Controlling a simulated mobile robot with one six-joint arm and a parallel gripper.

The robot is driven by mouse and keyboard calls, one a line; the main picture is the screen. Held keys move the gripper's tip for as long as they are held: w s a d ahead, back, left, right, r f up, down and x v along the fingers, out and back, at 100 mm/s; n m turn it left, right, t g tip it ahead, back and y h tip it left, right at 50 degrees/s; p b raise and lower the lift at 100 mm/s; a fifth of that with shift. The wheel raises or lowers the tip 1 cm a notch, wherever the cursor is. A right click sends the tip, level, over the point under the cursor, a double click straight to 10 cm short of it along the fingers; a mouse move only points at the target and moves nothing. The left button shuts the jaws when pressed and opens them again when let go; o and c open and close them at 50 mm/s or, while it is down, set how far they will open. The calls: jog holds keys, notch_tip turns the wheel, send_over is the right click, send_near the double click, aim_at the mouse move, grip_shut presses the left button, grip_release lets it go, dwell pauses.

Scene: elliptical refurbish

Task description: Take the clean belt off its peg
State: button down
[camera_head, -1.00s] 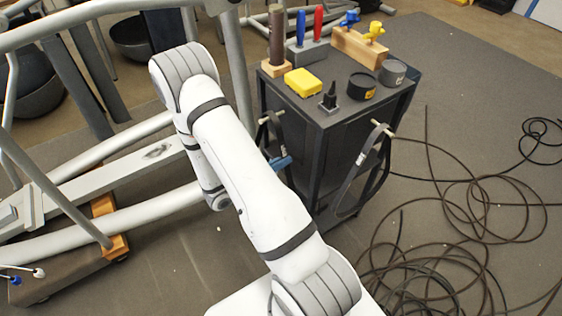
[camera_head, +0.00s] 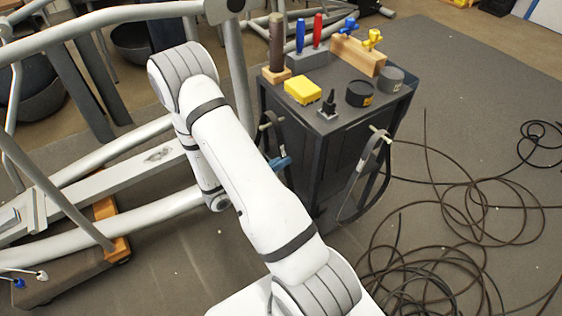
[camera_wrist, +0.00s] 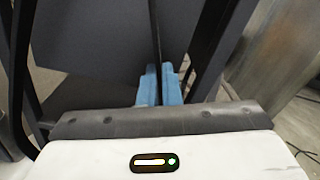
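Two dark belts hang from pegs on the black tool cart (camera_head: 335,130). The left belt (camera_head: 263,134) hangs from a light peg (camera_head: 271,119) on the near-left side, partly hidden behind my arm. The right belt (camera_head: 366,153) hangs from a peg (camera_head: 381,134) at the right corner. I cannot tell which one is clean. My gripper's blue fingers (camera_head: 280,163) are below the left peg, at the left belt's strand. In the wrist view the fingers (camera_wrist: 160,88) are close together, with a thin dark strip, apparently the belt edge-on, running up from between them.
The cart top holds a yellow block (camera_head: 302,90), round tins (camera_head: 360,91), a small black fixture (camera_head: 328,105) and upright tools. The grey machine frame (camera_head: 110,165) stands close on the left. Loose black cable (camera_head: 450,215) covers the floor at right.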

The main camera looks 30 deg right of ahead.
jog(key=a+p, duration=0.1)
jog(key=a, duration=1.3)
jog(key=shift+s+a, duration=0.25)
jog(key=shift+a, duration=0.15)
dwell(0.4)
dwell(0.5)
